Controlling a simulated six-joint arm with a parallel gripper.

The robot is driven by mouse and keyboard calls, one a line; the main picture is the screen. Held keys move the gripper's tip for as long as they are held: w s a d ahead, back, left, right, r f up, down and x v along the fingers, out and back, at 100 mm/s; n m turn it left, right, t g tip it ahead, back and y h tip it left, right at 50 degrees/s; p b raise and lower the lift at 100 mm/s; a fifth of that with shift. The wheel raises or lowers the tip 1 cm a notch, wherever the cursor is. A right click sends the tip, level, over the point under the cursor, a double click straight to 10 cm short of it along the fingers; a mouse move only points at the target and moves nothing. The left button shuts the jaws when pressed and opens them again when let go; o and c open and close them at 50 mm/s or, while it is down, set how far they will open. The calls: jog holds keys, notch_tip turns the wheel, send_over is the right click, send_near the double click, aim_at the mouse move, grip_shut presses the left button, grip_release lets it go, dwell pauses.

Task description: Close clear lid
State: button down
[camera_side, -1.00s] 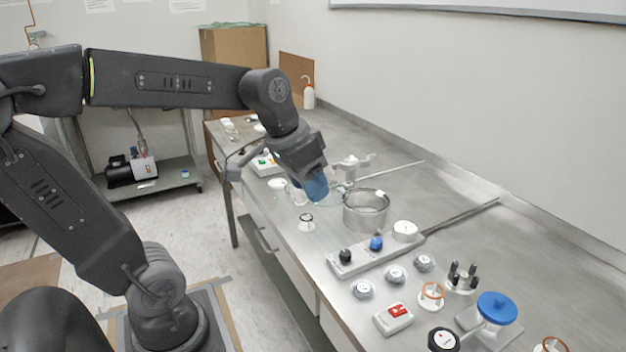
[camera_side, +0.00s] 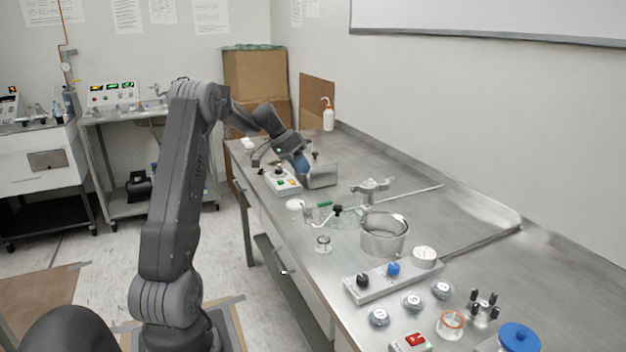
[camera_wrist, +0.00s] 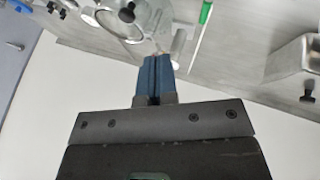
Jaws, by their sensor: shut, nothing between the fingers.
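A clear, round lid-like piece with a dark knob (camera_side: 337,210) appears to lie on the bench beside the steel pot (camera_side: 384,246); its clear edge is hard to make out. The pot stands upright with its top uncovered. In the wrist view a clear round piece (camera_wrist: 112,24) shows at the top, beyond my fingertips. My gripper (camera_side: 303,168) is over the far part of the bench, by a steel box, away from the pot. Its blue fingers (camera_wrist: 155,58) are together and empty in the wrist view.
A steel box (camera_side: 322,177) and a switch box (camera_side: 284,182) stand near my gripper. A green-capped stick (camera_wrist: 206,14) lies beyond the fingers. A control strip (camera_side: 378,280) and several dials (camera_side: 412,303) lie nearer. The right rear bench is clear.

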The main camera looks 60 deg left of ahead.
aim_at(335, 207)
jog(key=x, duration=0.3)
jog(key=d+x, duration=0.1)
jog(key=x, duration=0.2)
jog(key=d+x, duration=0.1)
jog(key=x, duration=0.3)
jog(key=shift+r, duration=0.35)
jog(key=shift+w+d+f, duration=0.15)
jog(key=shift+d, duration=0.65)
jog(key=shift+d, duration=0.15)
jog(key=shift+d+n+t+y, duration=0.3)
jog(key=shift+d+n+y, duration=0.2)
jog(key=shift+d+n, duration=0.65)
jog(key=d+n+y, duration=0.1)
jog(key=d, duration=0.1)
jog(key=w+d+n+y, duration=0.1)
jog(key=n, duration=0.1)
jog(key=d+n+y, duration=0.1)
jog(key=d+n, duration=0.1)
jog(key=shift+w+d+t, duration=0.15)
jog(key=shift+d+t, duration=0.15)
jog(key=shift+n, duration=0.25)
jog(key=w+d, duration=0.4)
jog(key=shift+w+d, duration=0.65)
jog(key=shift+w, duration=0.45)
jog(key=shift+w+d, duration=0.3)
jog(key=shift+w, duration=0.5)
